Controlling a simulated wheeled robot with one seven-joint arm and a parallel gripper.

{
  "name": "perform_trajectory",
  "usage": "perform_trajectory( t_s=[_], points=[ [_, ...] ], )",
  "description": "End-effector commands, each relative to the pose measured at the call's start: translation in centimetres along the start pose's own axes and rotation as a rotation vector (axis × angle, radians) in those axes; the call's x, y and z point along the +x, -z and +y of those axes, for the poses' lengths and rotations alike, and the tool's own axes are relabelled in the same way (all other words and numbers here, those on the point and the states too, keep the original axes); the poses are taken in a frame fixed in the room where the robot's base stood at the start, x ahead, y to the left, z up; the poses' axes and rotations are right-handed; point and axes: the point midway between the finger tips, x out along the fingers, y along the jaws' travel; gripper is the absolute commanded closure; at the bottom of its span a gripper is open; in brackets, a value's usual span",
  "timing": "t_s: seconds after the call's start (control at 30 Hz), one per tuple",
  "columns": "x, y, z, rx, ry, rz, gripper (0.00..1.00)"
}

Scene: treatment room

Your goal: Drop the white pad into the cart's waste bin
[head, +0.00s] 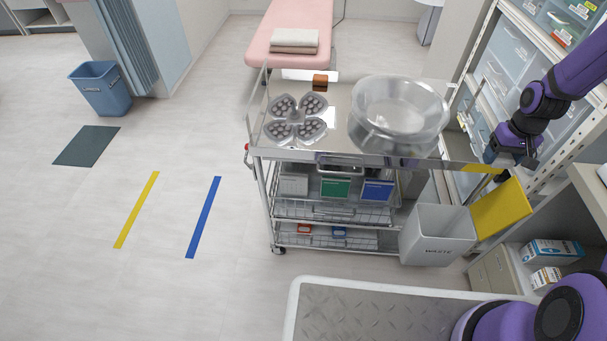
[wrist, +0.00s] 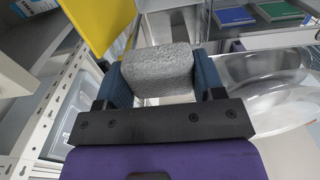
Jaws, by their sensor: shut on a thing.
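In the wrist view, my gripper (wrist: 162,78) is shut on the white pad (wrist: 158,68), a pale grey speckled block held between two blue fingers. In the head view, my gripper (head: 510,158) is at the right, above and behind the yellow lid; I cannot make out the pad there. The cart's waste bin (head: 436,238) is a light grey tub marked WASTE on the cart's right side, below and left of my gripper. Its yellow lid (head: 502,210) stands open, tilted on the bin's right. The lid (wrist: 92,18) also shows at the wrist view's upper left.
The metal cart (head: 345,153) carries a large clear bowl (head: 398,118) and a small brown block (head: 320,83) on top. Drawer shelving (head: 508,55) stands close to my arm. A blue bin (head: 101,92) is on the far-left floor. The left floor is mostly clear.

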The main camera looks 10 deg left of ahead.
Motion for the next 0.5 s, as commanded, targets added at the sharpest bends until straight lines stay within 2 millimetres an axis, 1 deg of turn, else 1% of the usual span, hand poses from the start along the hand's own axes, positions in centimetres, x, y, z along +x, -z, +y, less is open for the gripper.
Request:
perform_trajectory(
  t_s=[0.07,0.1,0.17,0.2,0.23,0.5],
  points=[
    [-0.01,0.00,0.01,0.000,0.000,0.000,0.60],
    [-0.02,0.00,0.01,0.000,0.000,0.000,0.33],
    [-0.02,0.00,0.01,0.000,0.000,0.000,0.19],
    [-0.02,0.00,0.01,0.000,0.000,0.000,0.10],
    [-0.02,0.00,0.01,0.000,0.000,0.000,0.08],
    [-0.12,0.00,0.02,0.000,0.000,0.000,0.08]
  ],
)
